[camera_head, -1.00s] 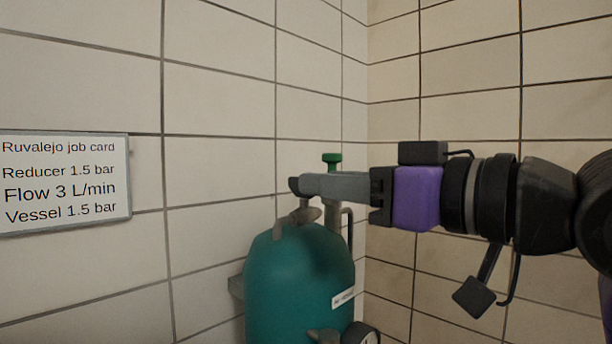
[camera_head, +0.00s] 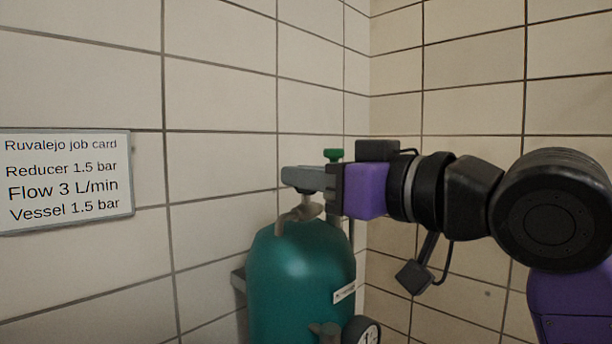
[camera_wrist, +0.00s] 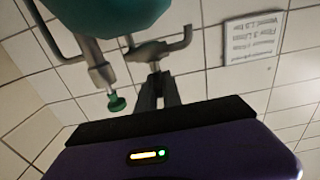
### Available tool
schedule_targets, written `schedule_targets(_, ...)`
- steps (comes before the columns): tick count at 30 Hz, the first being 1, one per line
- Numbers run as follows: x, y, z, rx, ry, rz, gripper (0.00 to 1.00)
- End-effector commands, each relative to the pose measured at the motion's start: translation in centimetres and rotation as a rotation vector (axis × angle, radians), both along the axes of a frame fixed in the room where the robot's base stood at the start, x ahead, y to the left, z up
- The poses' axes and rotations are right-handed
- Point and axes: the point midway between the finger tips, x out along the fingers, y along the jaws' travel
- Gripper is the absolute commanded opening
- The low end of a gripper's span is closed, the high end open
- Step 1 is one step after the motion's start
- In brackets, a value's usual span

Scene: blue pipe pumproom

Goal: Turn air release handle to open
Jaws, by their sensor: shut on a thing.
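The teal vessel (camera_head: 300,280) stands near the corner, with a grey fitting and bent spout (camera_head: 293,217) on its top. My gripper (camera_head: 302,179) is at the top of this fitting, its fingers shut. In the wrist view the fingers (camera_wrist: 157,84) meet the fitting (camera_wrist: 150,51) at its stem, with the curved spout (camera_wrist: 183,40) to the right. The air release handle itself is mostly hidden between the fingers, so its exact angle cannot be told. A green knob (camera_head: 333,155) shows behind my gripper; in the wrist view it (camera_wrist: 117,103) is left of the fingers, apart from them.
A pipe (camera_wrist: 97,65) carries the green knob beside the vessel. A round gauge (camera_head: 362,331) sits low on the vessel's front. A job card (camera_head: 66,181) hangs on the left tiled wall. The tiled walls meet close behind the vessel.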

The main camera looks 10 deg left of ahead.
Motion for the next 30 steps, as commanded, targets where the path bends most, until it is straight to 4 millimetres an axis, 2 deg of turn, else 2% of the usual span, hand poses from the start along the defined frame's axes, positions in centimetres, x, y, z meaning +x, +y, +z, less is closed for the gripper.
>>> schedule_targets(8, 0.01, -0.02, 0.02, 0.001, 0.001, 0.027, 0.0)
schedule_targets(14, 0.1, -0.07, 0.06, 0.002, 0.005, 0.12, 0.0)
schedule_targets(30, 0.1, 0.01, 0.27, 0.005, 0.004, 0.596, 0.0)
